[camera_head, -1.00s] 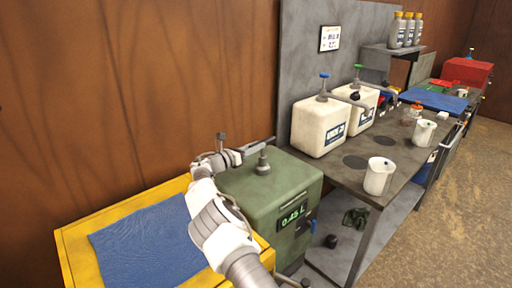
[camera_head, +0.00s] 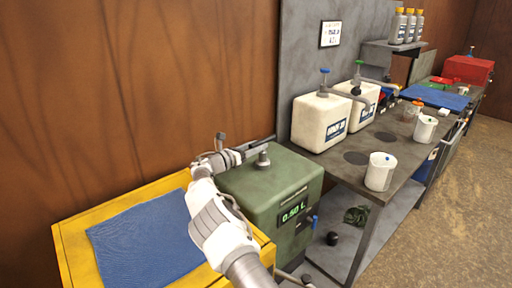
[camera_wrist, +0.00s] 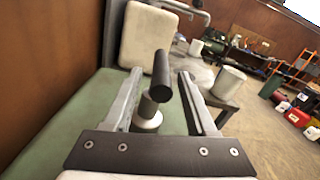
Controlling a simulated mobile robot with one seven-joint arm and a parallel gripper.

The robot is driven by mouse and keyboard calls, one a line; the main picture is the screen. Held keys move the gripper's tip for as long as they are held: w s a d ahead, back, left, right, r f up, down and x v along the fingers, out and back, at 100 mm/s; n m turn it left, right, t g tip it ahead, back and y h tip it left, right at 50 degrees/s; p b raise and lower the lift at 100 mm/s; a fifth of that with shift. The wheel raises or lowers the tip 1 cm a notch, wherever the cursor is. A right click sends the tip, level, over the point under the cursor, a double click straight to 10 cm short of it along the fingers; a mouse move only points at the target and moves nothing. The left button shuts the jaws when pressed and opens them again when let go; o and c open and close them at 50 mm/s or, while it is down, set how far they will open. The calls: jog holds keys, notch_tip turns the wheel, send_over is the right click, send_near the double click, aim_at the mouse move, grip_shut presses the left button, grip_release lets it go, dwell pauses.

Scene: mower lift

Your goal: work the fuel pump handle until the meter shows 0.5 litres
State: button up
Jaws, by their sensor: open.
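The green fuel pump box (camera_head: 262,190) stands beside the yellow cabinet, and its meter (camera_head: 293,213) reads 0.50 L. The pump handle (camera_wrist: 161,78) is a dark bar above a pale post on top of the box, and the post (camera_head: 263,160) also shows in the head view. My gripper (camera_wrist: 155,92) is open, with one finger on each side of the handle. In the head view my gripper (camera_head: 250,150) is over the top of the box. Contact between fingers and handle cannot be told.
A yellow cabinet (camera_head: 75,250) with a blue cloth (camera_head: 145,240) is at the left. A grey bench (camera_head: 345,178) at the right holds white canisters (camera_head: 319,122) and a white jug (camera_head: 380,172). A wooden wall (camera_head: 190,80) is close behind. The floor at the right is clear.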

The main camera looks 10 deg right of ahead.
jog(key=v, duration=1.7)
jog(key=shift+a, duration=0.2)
jog(key=shift+s, duration=0.1)
jog(key=s+d+r+m+g+y, duration=0.45)
jog(key=s+d+m, duration=0.25)
jog(key=d, duration=0.3)
jog(key=s+d+r+m+g+y, duration=0.3)
jog(key=s+d+r+m, duration=0.3)
jog(key=d, duration=0.4)
jog(key=s+a+r+m+t+y, duration=0.1)
jog(key=s+m+y, duration=0.2)
jog(key=s+m, duration=0.4)
jog(key=s+a+r+m+t+y, duration=0.2)
jog(key=s+m+y, duration=0.2)
jog(key=s, duration=2.1)
jog(key=m, duration=0.3)
jog(key=shift+s+a+r+p, duration=0.2)
jog(key=shift+a+p, duration=0.1)
jog(key=shift+p, duration=0.05)
jog(key=shift+y, duration=0.25)
